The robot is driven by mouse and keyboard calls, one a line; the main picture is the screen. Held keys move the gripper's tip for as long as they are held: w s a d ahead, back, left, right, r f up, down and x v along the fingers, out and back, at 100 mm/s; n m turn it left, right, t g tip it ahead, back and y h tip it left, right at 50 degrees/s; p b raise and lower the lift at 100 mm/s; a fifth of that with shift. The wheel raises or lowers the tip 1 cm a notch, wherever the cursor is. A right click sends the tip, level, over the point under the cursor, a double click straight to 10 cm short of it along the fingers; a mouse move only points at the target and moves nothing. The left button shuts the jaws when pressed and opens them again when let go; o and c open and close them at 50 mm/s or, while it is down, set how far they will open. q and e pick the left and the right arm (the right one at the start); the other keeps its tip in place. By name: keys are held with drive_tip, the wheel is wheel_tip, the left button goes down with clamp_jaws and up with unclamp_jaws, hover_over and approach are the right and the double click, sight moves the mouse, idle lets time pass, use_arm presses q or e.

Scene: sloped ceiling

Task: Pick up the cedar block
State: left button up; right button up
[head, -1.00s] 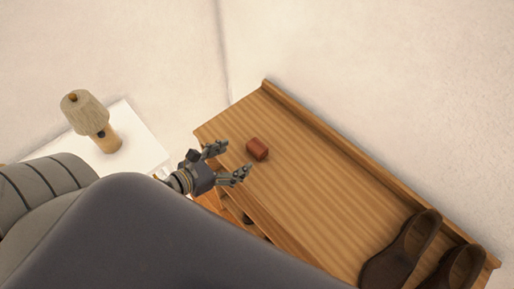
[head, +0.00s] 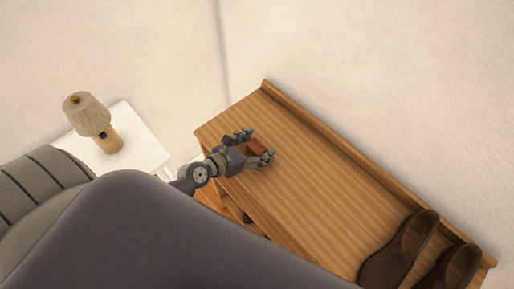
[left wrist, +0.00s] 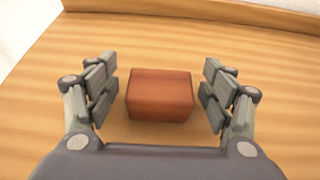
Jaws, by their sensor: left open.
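The cedar block (left wrist: 159,97) is a small reddish-brown block resting on the wooden top of a shelf unit. In the left wrist view it sits between the two open fingers of my left gripper (left wrist: 160,92), with a visible gap on each side. In the head view the block (head: 257,146) is partly hidden by my left gripper (head: 260,147), whose fingers reach to either side of it. My right gripper is not in view.
The shelf unit's wooden top (head: 310,175) has a raised back ledge (head: 345,148) along the wall. Brown shoes (head: 400,252) stand at its lower right end. A lamp (head: 88,115) stands on a white table (head: 138,146) at left. The middle of the top is clear.

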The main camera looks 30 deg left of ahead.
use_arm(q)
drive_tip(key=shift+s, duration=0.1)
drive_tip(key=shift+c, duration=0.2)
drive_tip(key=c, duration=1)
drive_tip(key=shift+r, duration=0.1)
